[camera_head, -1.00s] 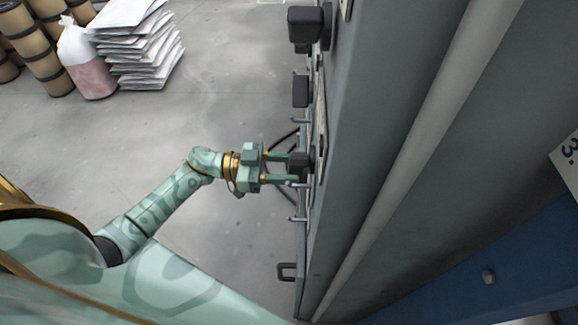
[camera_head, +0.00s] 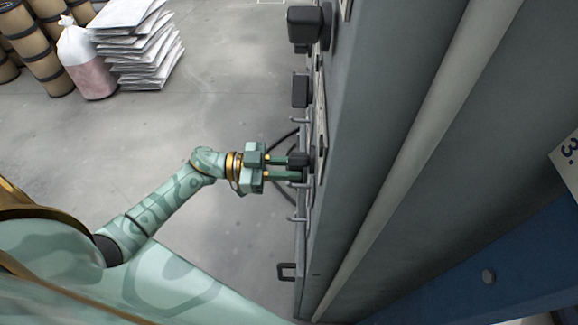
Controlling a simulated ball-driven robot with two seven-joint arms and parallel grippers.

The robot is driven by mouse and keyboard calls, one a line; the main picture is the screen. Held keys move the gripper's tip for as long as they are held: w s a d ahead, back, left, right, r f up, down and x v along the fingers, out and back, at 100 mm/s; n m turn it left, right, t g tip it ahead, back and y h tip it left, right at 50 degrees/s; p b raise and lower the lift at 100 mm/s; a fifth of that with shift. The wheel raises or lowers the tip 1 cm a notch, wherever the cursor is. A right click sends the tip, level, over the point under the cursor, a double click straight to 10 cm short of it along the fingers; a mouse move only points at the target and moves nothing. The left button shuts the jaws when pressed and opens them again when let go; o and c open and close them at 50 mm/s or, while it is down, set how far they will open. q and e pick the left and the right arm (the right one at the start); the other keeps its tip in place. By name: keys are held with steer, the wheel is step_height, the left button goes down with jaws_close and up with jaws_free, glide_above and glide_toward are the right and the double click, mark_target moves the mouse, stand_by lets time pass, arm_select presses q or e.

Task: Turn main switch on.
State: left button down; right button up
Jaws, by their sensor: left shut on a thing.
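A grey-green cabinet (camera_head: 352,150) stands on the right, seen from above and along its front. A black switch knob (camera_head: 298,160) sticks out from a plate on its front. My left gripper (camera_head: 290,167) reaches it from the left with its two fingers on the knob, shut on it. The fingertips partly hide the knob, and its switch position cannot be read from here. My right gripper does not show.
Two more black blocks, an upper one (camera_head: 305,24) and a lower one (camera_head: 300,91), stick out from the cabinet front above the knob. Small metal handles sit near the gripper. Stacked white sacks (camera_head: 140,45), a pink-white bag (camera_head: 86,62) and brown drums (camera_head: 40,50) stand far left. Open floor lies between.

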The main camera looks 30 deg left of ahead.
arm_select(q)
steer(key=m, duration=0.4)
steer(key=shift+s+f, duration=0.15)
steer(key=m+b, duration=0.1)
steer(key=m, duration=0.2)
steer(key=shift+s+d+f+m, duration=0.1)
steer(key=shift+m, duration=0.3)
steer(key=m+b, duration=0.1)
steer(key=m, duration=0.3)
steer(key=shift+s+f+b, duration=0.1)
steer(key=shift+f+b, duration=0.1)
steer(key=shift+b, duration=0.2)
steer(key=m+b, duration=0.2)
steer(key=m, duration=0.3)
steer(key=shift+f, duration=0.15)
steer(key=shift+d, duration=0.1)
steer(key=c, duration=1.3)
jaws_free()
